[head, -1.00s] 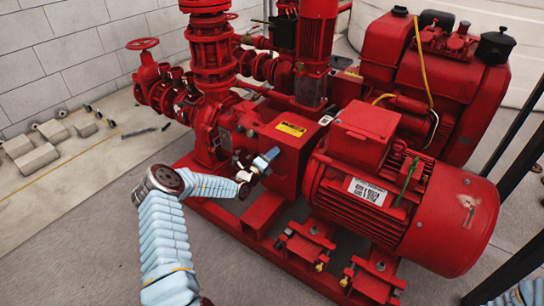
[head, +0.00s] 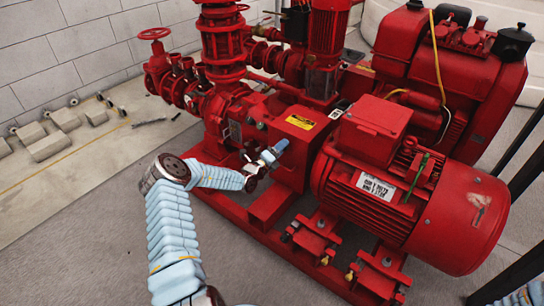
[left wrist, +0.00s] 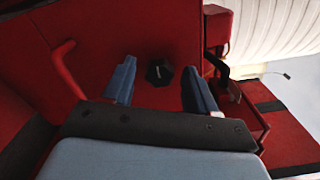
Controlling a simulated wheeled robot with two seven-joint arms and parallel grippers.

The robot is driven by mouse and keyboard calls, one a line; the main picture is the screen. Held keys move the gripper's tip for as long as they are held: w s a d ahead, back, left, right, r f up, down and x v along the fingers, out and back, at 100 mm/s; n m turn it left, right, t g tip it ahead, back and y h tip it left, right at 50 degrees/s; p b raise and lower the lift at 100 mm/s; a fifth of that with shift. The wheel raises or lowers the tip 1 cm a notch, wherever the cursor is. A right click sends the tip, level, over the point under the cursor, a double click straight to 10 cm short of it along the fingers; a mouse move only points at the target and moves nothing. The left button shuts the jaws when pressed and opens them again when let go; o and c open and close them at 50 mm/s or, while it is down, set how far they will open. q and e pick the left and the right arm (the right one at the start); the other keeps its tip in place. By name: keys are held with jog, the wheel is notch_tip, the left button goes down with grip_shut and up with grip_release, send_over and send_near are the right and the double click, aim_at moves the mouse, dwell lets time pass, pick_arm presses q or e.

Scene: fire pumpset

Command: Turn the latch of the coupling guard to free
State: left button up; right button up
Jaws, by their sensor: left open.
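The coupling guard (head: 296,140) is a red box with a yellow label, between the pump and the motor. In the left wrist view, its red face (left wrist: 185,30) carries a black knob (left wrist: 159,74), which appears to be the latch. My left gripper (head: 271,154) is beside the guard's near side in the head view. In the left wrist view, its two blue fingers (left wrist: 155,88) are open, one either side of the knob in the picture, with nothing held. I cannot tell how far the fingertips are from the knob. The knob is hidden in the head view. My right gripper is out of view.
The red motor (head: 410,200) stands right of the guard, and the pump casing (head: 228,120) stands left. The red base frame (head: 268,208) runs below the arm. In the left wrist view, a red bent handle (left wrist: 63,66) is at left. Open floor lies at lower left.

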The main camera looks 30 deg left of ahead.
pick_arm(q)
jog(key=s+a, duration=0.1)
jog(key=s, duration=1.2)
